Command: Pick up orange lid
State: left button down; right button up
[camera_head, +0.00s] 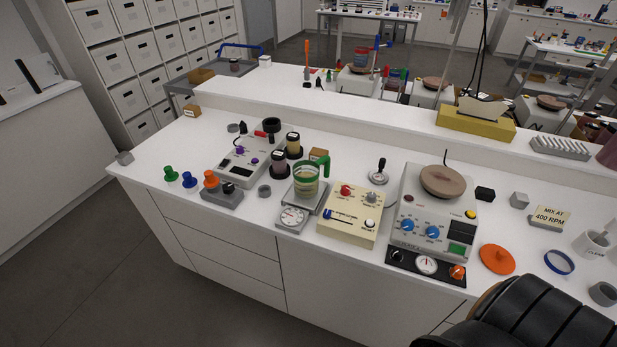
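A black ribbed part of my own arm comes in at the bottom right, in front of the bench and below the lid in the picture. No fingertips of my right gripper show. My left gripper does not show.
The device (431,219) with a brown round top stands left of the lid. A blue ring (559,262), a grey ring (603,293) and a white mug (592,242) stand to the right. A sign (550,217) stands behind. Some bare bench surrounds the lid.

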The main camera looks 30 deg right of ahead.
aim_at(496, 257)
jog(key=z, duration=2.5)
